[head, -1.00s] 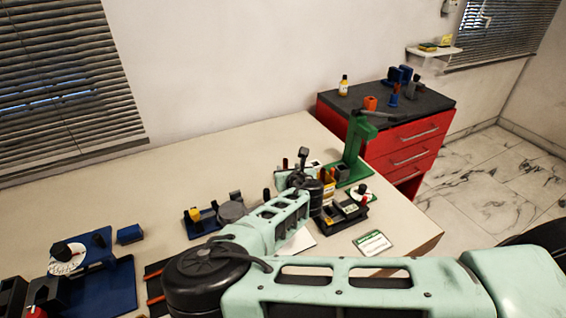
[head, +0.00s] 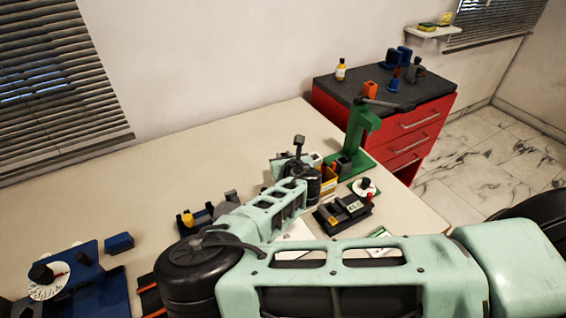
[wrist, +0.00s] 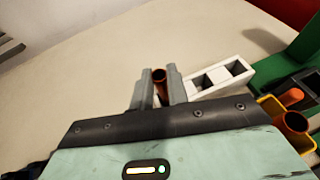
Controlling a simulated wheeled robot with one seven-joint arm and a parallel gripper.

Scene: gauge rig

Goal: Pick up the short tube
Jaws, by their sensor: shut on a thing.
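My gripper (wrist: 160,76) shows in the wrist view with its two grey fingers closed on a brown-orange short tube (wrist: 159,80). The tube is upright between the fingertips, its open round top showing; its lower part is hidden by the gripper. I cannot tell whether its bottom touches the table. In the head view my own arm hides the tube and most of the gripper.
A white block with square holes (wrist: 222,77) is just right of the fingers. A yellow bin (wrist: 270,105) holding another orange tube (wrist: 293,122) is further right. A green stand (head: 358,140) and a black tray (head: 343,214) are nearby. The table's left-back area is clear.

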